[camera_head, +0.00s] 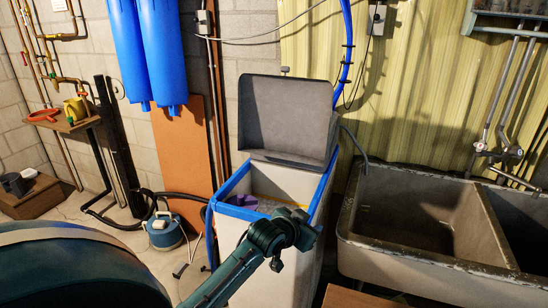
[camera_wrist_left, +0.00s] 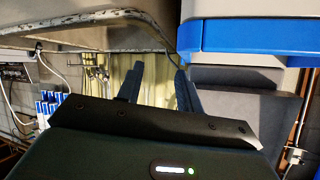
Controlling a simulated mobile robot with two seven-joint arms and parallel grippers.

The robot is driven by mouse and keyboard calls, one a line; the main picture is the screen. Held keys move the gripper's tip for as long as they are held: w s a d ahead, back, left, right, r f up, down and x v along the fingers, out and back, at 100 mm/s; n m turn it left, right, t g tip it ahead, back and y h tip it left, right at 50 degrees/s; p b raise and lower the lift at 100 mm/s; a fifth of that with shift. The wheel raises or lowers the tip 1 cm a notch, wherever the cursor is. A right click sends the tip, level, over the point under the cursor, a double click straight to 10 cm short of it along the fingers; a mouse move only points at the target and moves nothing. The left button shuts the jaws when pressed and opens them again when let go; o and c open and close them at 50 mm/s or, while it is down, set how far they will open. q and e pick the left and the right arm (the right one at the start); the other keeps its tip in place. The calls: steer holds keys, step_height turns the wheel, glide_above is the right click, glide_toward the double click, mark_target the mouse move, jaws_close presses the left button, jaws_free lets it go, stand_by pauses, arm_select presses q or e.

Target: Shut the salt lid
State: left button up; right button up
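The salt lid (camera_head: 285,115) is a grey panel. It stands open and upright at the back of the pale softener cabinet (camera_head: 315,225). The cabinet has a blue rim (camera_head: 238,211) around its open top, and something purple and tan shows inside. My left gripper (camera_head: 303,234) is in front of the cabinet's front edge, apart from the lid and empty. In the left wrist view its two fingers (camera_wrist_left: 160,88) are spread apart. The blue rim (camera_wrist_left: 255,36) and grey surfaces that look like the lid (camera_wrist_left: 255,112) show at the right there. My right gripper is not in view.
A stone double sink (camera_head: 400,258) stands close on the cabinet's right. Two blue tanks (camera_head: 150,50) hang at the left, above a brown board (camera_head: 184,150). A blue hose (camera_head: 347,50) runs down behind the lid. A small blue canister (camera_head: 164,231) sits on the floor.

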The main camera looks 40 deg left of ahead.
arm_select(q)
steer(key=w+a+r+n+t+y, duration=0.1)
steer(key=w+a+r+t, duration=0.3)
steer(key=w+a+r, duration=0.5)
steer(key=n+t+y, duration=0.4)
steer(key=t+y, duration=0.1)
steer(key=y, duration=0.1)
glide_toward(285, 71)
steer(key=w, duration=0.1)
steer(key=b+x, duration=0.1)
steer(key=x, duration=0.1)
steer(key=b+x, duration=0.1)
steer(key=x, duration=0.1)
steer(key=shift+s+a+r, duration=0.15)
steer(key=shift+a+r, duration=0.05)
steer(key=shift+a, duration=0.05)
steer(key=b+x, duration=0.1)
steer(key=x, duration=0.2)
steer(key=shift+w+d+r, duration=0.1)
steer(key=shift+w+r, duration=0.15)
steer(key=shift+s+r, duration=0.1)
steer(key=shift+r, duration=0.2)
steer(key=shift+c, duration=0.2)
steer(key=shift+f, duration=0.1)
steer(key=shift+c, duration=0.7)
steer(key=shift+w+f, duration=0.25)
steer(key=shift+w, duration=0.15)
steer(key=shift+c, duration=0.7)
steer(key=shift+f, duration=0.1)
steer(key=c, duration=0.3)
